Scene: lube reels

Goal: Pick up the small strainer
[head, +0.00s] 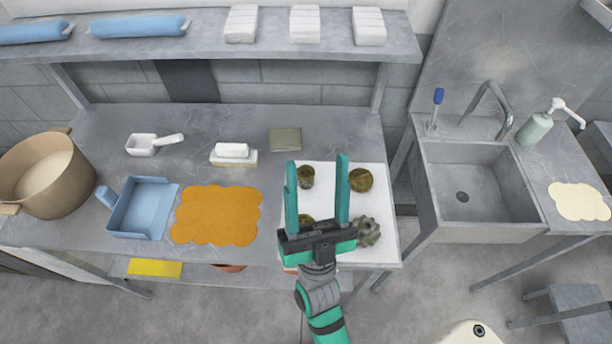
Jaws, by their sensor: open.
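My gripper (316,166) is open and empty, with its two teal fingers pointing toward the back of the table over a white mat (383,200). A small dark, cup-shaped part (307,174) on the mat shows between the fingers, close to the left one; it may be the small strainer, but I cannot tell for certain. A round brownish part (361,180) lies just right of the right finger. Another brownish part (306,219) is partly hidden by the gripper. A grey toothed part (368,231) sits at the front right of the mat.
A blue dustpan (143,207), an orange cloth (216,214), a white scoop (150,144), a white block on a cream base (233,154) and a large tan pot (47,172) occupy the table's left. A green-grey pad (285,139) lies behind the mat. A sink (468,190) stands right, beyond a gap.

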